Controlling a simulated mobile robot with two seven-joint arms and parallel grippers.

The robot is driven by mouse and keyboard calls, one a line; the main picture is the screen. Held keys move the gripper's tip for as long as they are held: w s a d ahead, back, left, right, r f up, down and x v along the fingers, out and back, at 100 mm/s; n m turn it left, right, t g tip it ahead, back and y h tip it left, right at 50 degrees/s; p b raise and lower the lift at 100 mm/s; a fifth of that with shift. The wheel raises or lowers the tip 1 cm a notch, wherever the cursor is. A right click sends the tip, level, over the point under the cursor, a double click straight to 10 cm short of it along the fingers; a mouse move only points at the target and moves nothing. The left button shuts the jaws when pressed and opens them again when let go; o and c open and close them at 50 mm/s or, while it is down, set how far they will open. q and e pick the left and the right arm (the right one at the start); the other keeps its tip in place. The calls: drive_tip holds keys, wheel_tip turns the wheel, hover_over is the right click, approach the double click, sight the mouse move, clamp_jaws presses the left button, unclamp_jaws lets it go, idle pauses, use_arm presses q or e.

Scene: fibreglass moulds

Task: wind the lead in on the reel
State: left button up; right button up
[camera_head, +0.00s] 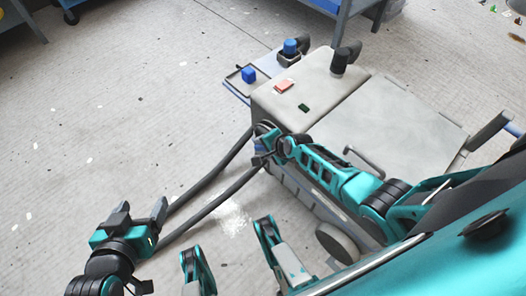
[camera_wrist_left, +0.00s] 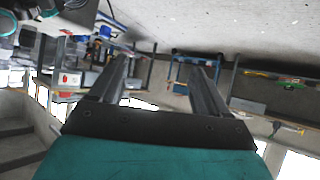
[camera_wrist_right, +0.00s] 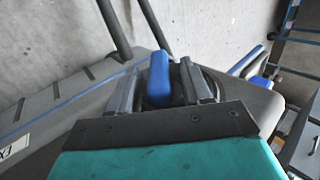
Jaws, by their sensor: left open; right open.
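The reel (camera_wrist_right: 208,82) shows in the right wrist view as a dark round shape at the end of a grey machine (camera_head: 345,105), partly hidden by my right gripper. A blue crank grip (camera_wrist_right: 159,80) stands in front of it. My right gripper (camera_head: 264,143) is open, with its two fingers on either side of the blue grip; I cannot tell whether they touch it. In the head view the reel is mostly hidden behind this gripper. My left gripper (camera_head: 141,212) is open and empty, low at the left, away from the machine. I cannot make out the lead for certain.
Two dark bars (camera_head: 212,172) run from the machine's end toward my left gripper. A small tray (camera_head: 238,85) with a blue block (camera_head: 249,74) sits beside the machine. Blue-framed benches (camera_head: 340,12) stand at the back. The floor at the left is clear.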

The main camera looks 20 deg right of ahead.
drive_tip(key=shift+w+a+f, duration=0.15)
drive_tip(key=shift+w+f, duration=0.2)
drive_tip(key=shift+f, duration=0.15)
drive_tip(key=shift+c, duration=0.2)
clamp_jaws()
